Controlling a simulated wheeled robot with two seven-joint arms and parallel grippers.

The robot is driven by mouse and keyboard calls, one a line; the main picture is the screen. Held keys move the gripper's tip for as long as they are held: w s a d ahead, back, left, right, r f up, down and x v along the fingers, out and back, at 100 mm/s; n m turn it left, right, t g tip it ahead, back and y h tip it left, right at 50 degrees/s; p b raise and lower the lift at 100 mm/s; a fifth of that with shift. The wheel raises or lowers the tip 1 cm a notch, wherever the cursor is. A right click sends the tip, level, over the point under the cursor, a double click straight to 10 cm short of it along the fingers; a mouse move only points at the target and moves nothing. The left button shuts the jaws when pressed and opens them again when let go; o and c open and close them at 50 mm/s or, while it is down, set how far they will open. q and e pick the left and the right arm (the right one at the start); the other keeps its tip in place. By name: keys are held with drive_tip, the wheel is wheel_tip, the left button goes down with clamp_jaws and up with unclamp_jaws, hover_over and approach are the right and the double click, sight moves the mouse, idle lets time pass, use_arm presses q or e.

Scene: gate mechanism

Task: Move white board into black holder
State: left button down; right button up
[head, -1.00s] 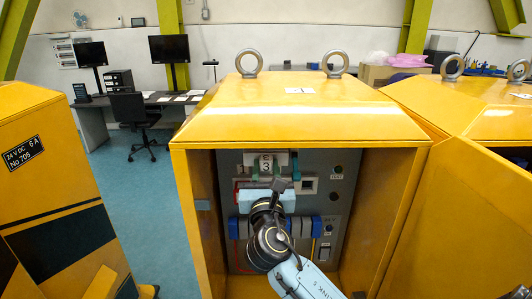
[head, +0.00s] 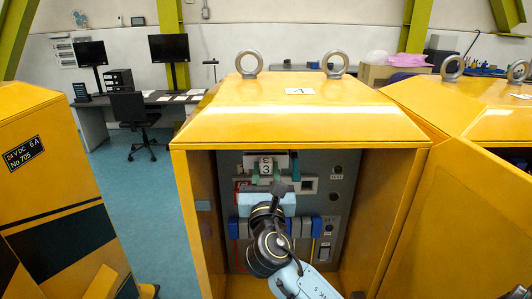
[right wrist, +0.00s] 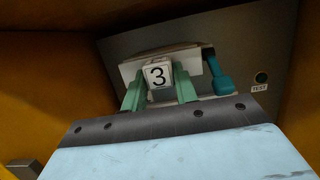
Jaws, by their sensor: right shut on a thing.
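A white block marked 3 (head: 265,167) sits in front of a white plate (head: 281,160) near the top of the grey panel inside the yellow cabinet. In the right wrist view the block (right wrist: 158,75) is between my green fingers, with the white plate (right wrist: 188,66) behind it. My right gripper (head: 266,177) is shut on this block. I cannot tell whether block and plate are one piece. No black holder is clear in either view; my arm covers part of the panel. My left gripper is not in view.
A teal handle (head: 296,168) hangs just right of the gripper and also shows in the right wrist view (right wrist: 221,80). Blue and grey blocks (head: 312,226) line the panel lower down. The cabinet's side walls (head: 384,215) enclose the arm closely.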

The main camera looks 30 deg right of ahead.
drive_tip(key=s+a+p, duration=0.2)
drive_tip(key=s+a, duration=0.4)
drive_tip(key=s, duration=0.4)
drive_tip(key=shift+s+a, duration=0.25)
drive_tip(key=shift+s, duration=0.1)
idle(0.9)
